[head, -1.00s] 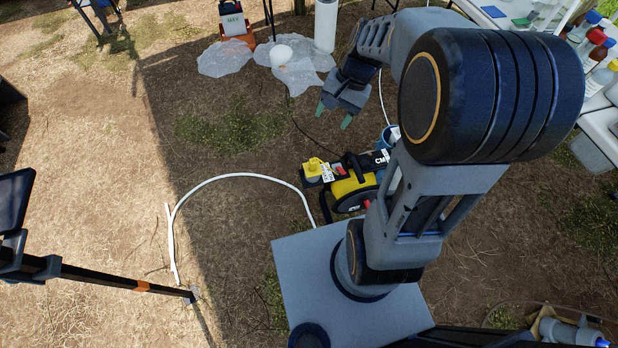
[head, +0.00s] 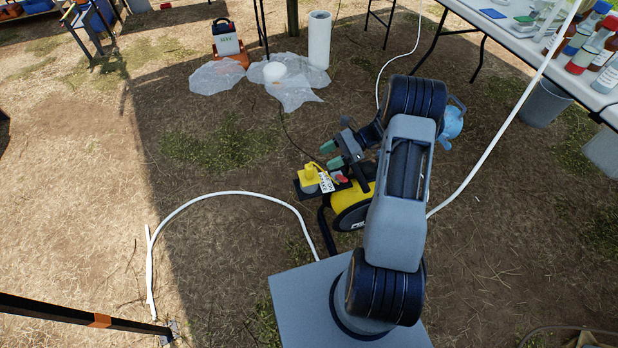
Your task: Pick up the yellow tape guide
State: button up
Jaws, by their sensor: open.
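The yellow tape guide (head: 311,175) sits on a dark plate at the left of a yellow and black tape reel (head: 351,211) on the ground. A white tag (head: 326,182) hangs at its right side. My gripper (head: 333,153) is open and empty, its two green-tipped fingers pointing left, above and slightly right of the guide in the picture. The fingers look apart from the guide; the exact height gap cannot be told. My arm hides much of the reel's right side.
A white hose (head: 222,193) curves over the dry ground at left. Plastic sheets (head: 218,75) and a white roll (head: 319,40) lie and stand at the back. A white table (head: 520,35) with bottles stands at right. A blue object (head: 452,121) is beside my arm.

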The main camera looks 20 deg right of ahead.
aim_at(310, 166)
jog(key=shift+b+x, duration=1)
jog(key=shift+x, duration=3.65)
jog(key=shift+s+r, duration=0.15)
jog(key=c, duration=1)
jog(key=shift+r, duration=0.1)
jog(key=shift+c, duration=0.2)
